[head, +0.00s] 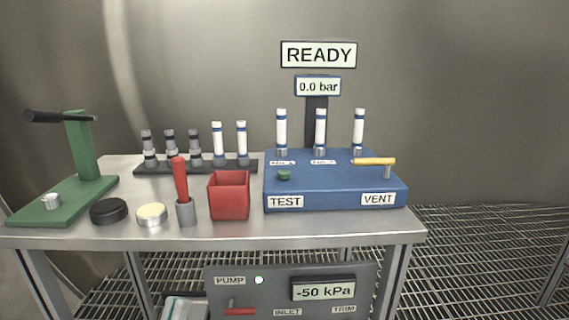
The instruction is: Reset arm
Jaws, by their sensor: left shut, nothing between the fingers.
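Neither of my grippers can be made out in the head view, and no arm crosses the table. The steel table (330,228) stands ahead with its equipment. A blue test block (330,185) labelled TEST and VENT bears several upright white tubes (320,128), a green knob (284,175) and a yellow lever (374,161) pointing left. The sign (318,55) above reads READY, and the display (318,86) reads 0.0 bar.
A green lever press (85,150), black disc (109,211), cream-topped disc (152,214), red-handled tool (181,180), open red box (229,197) and tube rack (152,168) occupy the table's left and middle. The pump panel (270,290) below shows -50 kPa. Grating (480,250) lies right.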

